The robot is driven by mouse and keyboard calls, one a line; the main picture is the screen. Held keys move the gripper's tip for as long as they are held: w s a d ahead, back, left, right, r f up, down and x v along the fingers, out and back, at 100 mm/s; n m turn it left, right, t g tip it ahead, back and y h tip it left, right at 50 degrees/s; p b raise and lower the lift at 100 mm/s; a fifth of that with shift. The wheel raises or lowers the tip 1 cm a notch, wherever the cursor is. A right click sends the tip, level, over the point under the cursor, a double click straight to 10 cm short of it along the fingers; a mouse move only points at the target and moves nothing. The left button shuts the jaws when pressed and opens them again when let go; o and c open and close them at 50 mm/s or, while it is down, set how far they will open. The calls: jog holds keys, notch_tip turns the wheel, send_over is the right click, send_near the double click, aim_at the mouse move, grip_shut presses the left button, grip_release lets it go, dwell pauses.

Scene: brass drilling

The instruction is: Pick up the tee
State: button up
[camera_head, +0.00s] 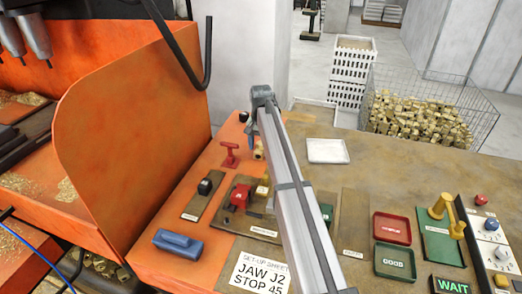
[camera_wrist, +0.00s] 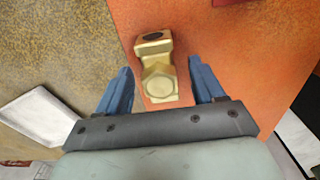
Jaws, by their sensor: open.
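The tee, a brass fitting (camera_wrist: 158,80), lies on the orange bench surface in the wrist view. It shows a dark round opening at its far end and a hexagonal face nearer me. In the head view, a small part of it (camera_head: 259,151) shows beside my gripper (camera_head: 252,137); the arm hides the rest. In the wrist view, my gripper's two blue fingers (camera_wrist: 160,66) are apart, one on each side of the tee, with gaps between. Nothing is held. I cannot tell the exact height of the fingertips above the bench.
A red T-shaped piece (camera_head: 230,153) stands left of my gripper. A white tray (camera_head: 328,150) lies to the right. A black part on a board (camera_head: 206,186), a red part (camera_head: 240,196) and a blue block (camera_head: 178,242) sit nearer. An orange guard (camera_head: 130,130) rises at left.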

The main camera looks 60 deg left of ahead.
grip_shut()
dwell(0.7)
